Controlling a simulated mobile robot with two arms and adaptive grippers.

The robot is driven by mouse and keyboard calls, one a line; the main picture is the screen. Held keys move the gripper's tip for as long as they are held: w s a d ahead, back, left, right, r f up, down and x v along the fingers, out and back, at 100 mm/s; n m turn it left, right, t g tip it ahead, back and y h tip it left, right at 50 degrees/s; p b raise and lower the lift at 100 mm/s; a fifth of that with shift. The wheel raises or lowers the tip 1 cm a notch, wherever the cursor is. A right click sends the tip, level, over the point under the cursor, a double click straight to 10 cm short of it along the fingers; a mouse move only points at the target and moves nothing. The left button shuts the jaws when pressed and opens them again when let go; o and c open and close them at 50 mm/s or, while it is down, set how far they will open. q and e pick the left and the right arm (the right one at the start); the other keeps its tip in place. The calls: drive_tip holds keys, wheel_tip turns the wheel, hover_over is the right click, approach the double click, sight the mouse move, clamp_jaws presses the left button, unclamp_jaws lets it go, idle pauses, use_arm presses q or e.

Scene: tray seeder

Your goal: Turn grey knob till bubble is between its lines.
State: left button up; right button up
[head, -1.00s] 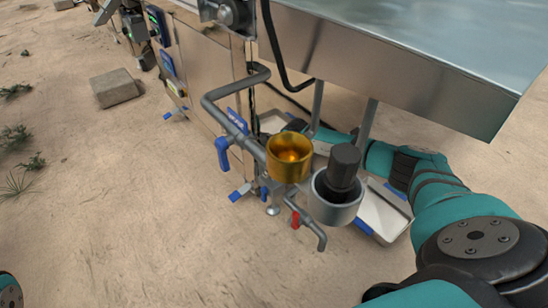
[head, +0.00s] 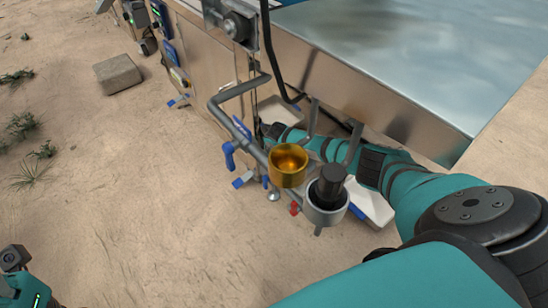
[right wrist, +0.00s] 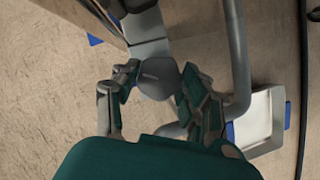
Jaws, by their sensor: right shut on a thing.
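In the right wrist view, a dark grey rounded knob (right wrist: 157,82) sits between the two fingers of my right gripper (right wrist: 155,95), which is shut on it. In the head view my right arm reaches behind the pipes and its gripper (head: 268,131) is mostly hidden there, low beside the machine. My left arm shows only at the bottom left corner of the head view, and its fingers cannot be made out. I cannot make out a bubble or its lines in either view.
A grey pipe (head: 222,103) with a blue lever (head: 229,154), a brass cup (head: 288,178) and a grey cup with a black cap (head: 326,212) stand before my right arm. A metal tank (head: 375,100) is above. A stone block (head: 118,74) lies on open sandy ground.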

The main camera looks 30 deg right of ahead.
idle(0.4)
drive_tip(key=o, duration=1.2)
drive_tip(key=shift+s+r, duration=0.15)
drive_tip(key=shift+r, duration=0.45)
drive_tip(key=v, duration=1)
drive_tip(key=shift+s+a+r, duration=0.15)
drive_tip(key=shift+r, duration=0.2)
